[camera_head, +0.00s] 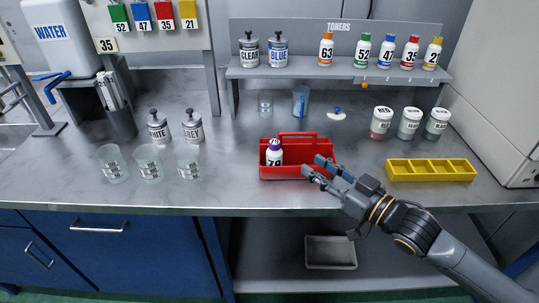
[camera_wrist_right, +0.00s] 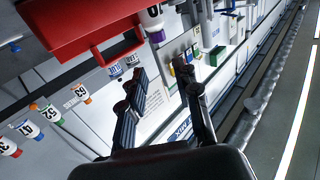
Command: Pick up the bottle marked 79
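The bottle marked 79 (camera_head: 274,154) is white with a purple cap. It stands in the left part of a red carrier (camera_head: 318,172) with a handle, near the counter's front edge. My right gripper (camera_head: 322,167) is at the carrier's right end, apart from the bottle, with its fingers pointing left. In the right wrist view the right gripper's fingers (camera_wrist_right: 162,92) are spread with nothing between them, and the bottle (camera_wrist_right: 153,22) shows beyond at the top, partly hidden by the red carrier (camera_wrist_right: 80,25). My left gripper is in neither view.
Toner bottles (camera_head: 363,52) stand on a raised shelf (camera_head: 310,72) at the back. A yellow divided tray (camera_head: 431,170) and lidded jars (camera_head: 409,124) are to the right. Glass beakers (camera_head: 150,164) and pump bottles (camera_head: 158,128) are to the left.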

